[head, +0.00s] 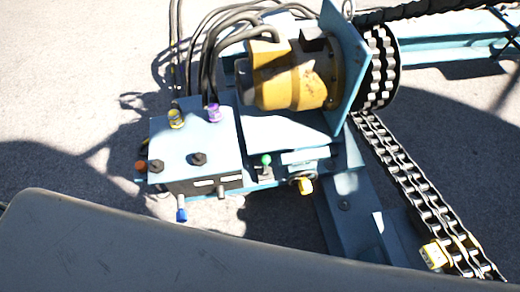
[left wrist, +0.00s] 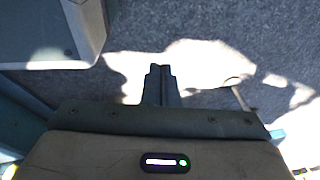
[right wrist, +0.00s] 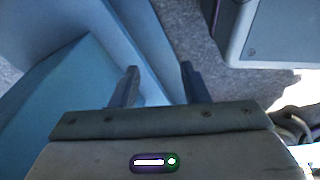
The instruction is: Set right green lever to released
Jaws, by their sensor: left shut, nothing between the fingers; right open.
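One green-knobbed lever (head: 266,161) stands on a small block on the blue frame, to the right of the light blue control box (head: 215,135). Its knob points up in the head view; I cannot tell which setting it is in. My left gripper (left wrist: 162,68) is shut and empty in the left wrist view, above grey ground. My right gripper (right wrist: 160,70) is open and empty in the right wrist view, over blue metal beams. Neither gripper shows in the head view, and the lever shows in neither wrist view.
The box carries yellow (head: 176,118) and purple (head: 214,113) knobs, black knobs, an orange knob (head: 140,166) and a blue-tipped lever (head: 181,214). A yellow motor (head: 290,80), cables and a chain (head: 420,190) lie behind and right. A yellow-tipped lever (head: 305,186) is close right.

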